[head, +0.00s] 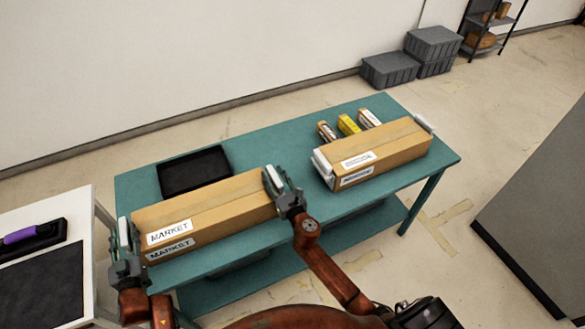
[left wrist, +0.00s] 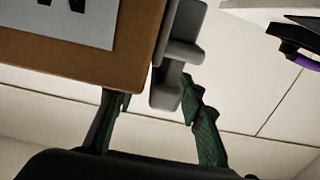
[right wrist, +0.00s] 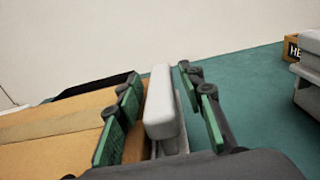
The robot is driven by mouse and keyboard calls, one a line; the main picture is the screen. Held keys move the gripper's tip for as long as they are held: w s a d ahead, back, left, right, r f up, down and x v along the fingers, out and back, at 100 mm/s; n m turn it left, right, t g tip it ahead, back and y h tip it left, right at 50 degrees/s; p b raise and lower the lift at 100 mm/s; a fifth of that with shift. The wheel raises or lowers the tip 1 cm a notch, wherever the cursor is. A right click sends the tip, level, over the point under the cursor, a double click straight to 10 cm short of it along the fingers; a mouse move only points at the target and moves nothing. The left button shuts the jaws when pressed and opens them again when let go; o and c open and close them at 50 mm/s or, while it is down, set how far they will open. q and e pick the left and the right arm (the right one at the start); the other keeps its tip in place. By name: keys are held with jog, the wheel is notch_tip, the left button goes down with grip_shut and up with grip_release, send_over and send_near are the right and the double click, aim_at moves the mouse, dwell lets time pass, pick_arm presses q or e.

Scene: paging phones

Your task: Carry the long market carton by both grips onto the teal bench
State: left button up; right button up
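The long brown market carton (head: 215,206), labelled MARKET, is over the left part of the teal bench (head: 290,140) and appears to rest on it. My left gripper (head: 127,248) is at its left end. In the left wrist view, the open fingers stand either side of the grey grip (left wrist: 168,85), with the near finger by the carton wall. My right gripper (head: 279,183) is at the right end. In the right wrist view, its fingers are apart, with the pale grip (right wrist: 160,108) between them and gaps on both sides. The carton's underside is hidden.
A second carton (head: 375,155) with pale end grips lies to the right on the bench. A black tray (head: 195,171) and several small boxes (head: 348,125) are behind. A white table (head: 78,225) with a purple-handled item (head: 33,232) stands left. A grey block (head: 545,220) is right.

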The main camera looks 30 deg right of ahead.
aim_at(282, 188)
pick_arm(q)
jog(key=shift+s, duration=0.15)
pick_arm(e)
jog(key=shift+s+f, duration=0.1)
jog(key=shift+s, duration=0.4)
jog(key=s, duration=1.1)
pick_arm(q)
jog(key=s, duration=1.1)
jog(key=shift+s, duration=0.35)
jog(key=shift+a, duration=0.15)
